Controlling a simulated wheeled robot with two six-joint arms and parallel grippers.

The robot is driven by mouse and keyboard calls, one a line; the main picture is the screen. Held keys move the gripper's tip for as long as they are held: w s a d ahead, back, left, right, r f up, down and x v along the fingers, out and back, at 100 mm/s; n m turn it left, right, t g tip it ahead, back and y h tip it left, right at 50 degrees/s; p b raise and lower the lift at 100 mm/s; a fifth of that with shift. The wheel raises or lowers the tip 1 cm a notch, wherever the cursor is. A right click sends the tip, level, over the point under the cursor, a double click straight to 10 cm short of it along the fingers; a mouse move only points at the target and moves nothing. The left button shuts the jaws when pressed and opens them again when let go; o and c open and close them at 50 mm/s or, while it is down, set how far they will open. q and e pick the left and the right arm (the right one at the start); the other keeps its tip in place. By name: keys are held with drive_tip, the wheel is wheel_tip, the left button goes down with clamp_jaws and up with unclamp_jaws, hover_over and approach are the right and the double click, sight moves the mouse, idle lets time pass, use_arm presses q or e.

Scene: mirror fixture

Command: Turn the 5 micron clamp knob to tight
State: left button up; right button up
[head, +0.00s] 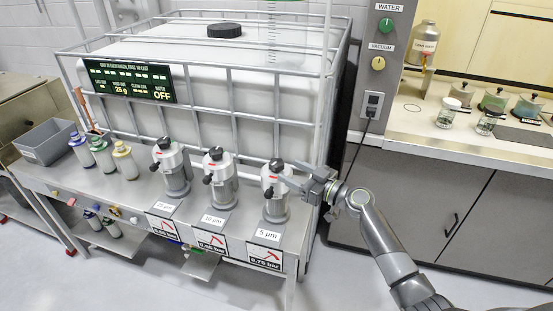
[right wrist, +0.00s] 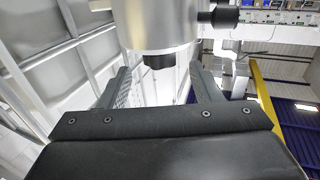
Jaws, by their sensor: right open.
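The 5 µm filter housing (head: 275,207) is a grey upright cylinder on the right end of the metal bench, with black knobs on its top (head: 276,164) and left side (head: 268,193). My right gripper (head: 287,171) comes in from the right at its upper part, open. In the right wrist view the silver housing (right wrist: 155,22) fills the top middle. A short black knob (right wrist: 159,61) lies between the open fingers (right wrist: 160,76), with gaps on both sides. Another black knob (right wrist: 225,17) sticks out to the right. I cannot tell the knob's setting. My left gripper is not seen.
The 10 µm (head: 222,190) and 25 µm (head: 177,180) housings stand to the left. A caged white tank (head: 205,60) rises behind. Bottles (head: 103,153) and a grey bin (head: 45,142) are at the bench's left. A counter (head: 480,145) stands at right.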

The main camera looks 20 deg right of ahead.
sight(282, 167)
drive_tip(key=shift+p+x, duration=0.6)
drive_tip(key=shift+x, duration=2.6)
drive_tip(key=c, duration=1)
